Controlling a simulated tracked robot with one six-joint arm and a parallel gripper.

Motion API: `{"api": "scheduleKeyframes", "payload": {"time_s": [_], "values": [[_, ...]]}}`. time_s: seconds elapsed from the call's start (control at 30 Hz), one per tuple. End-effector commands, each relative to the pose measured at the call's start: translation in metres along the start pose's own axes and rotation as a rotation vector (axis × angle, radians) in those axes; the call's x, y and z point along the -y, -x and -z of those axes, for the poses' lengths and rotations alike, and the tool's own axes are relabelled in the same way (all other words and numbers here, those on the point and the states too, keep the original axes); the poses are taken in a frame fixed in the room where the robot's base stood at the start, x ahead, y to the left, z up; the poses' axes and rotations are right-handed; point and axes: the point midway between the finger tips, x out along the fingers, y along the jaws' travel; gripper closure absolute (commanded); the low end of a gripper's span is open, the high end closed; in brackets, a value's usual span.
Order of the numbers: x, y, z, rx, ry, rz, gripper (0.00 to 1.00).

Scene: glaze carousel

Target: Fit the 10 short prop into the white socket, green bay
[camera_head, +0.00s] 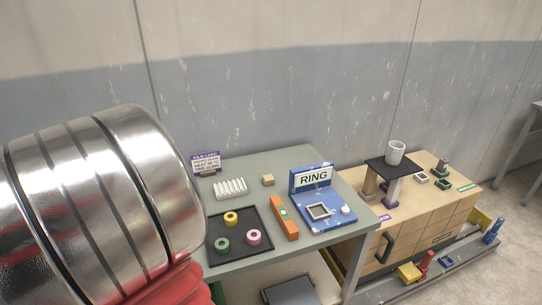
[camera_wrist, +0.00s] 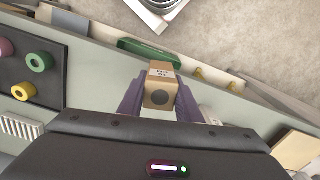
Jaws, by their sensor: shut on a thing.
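In the wrist view my gripper (camera_wrist: 160,105) is shut on a short wooden prop (camera_wrist: 159,88). The prop has a pale printed face, too small to read, and a dark round spot on its end. My gripper and this prop do not show in the head view. On the wooden cabinet at right in the head view, a small white socket (camera_head: 421,177) lies left of a green socket (camera_head: 443,184). A green label (camera_head: 467,188) is on the cabinet's right edge. Nothing seems to stand in the white socket.
A black plate (camera_head: 377,164) on posts carries a white cup (camera_head: 396,152) left of the sockets. A grey-green table holds a blue RING stand (camera_head: 327,208), an orange level (camera_head: 284,218), a black ring tray (camera_head: 264,216) and a white rack (camera_head: 230,189). Another prop (camera_head: 443,165) stands behind the green socket.

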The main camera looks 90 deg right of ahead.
Motion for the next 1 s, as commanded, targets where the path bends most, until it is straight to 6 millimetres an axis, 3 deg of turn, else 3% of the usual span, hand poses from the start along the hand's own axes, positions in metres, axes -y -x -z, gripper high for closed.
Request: {"api": "scheduleKeyframes", "payload": {"time_s": [0.27,1.0], "values": [[0.059,-0.037,-0.013,0.004,0.177,-0.001,0.98],[0.267,-0.168,-0.07,0.003,0.802,-0.002,0.98]]}}
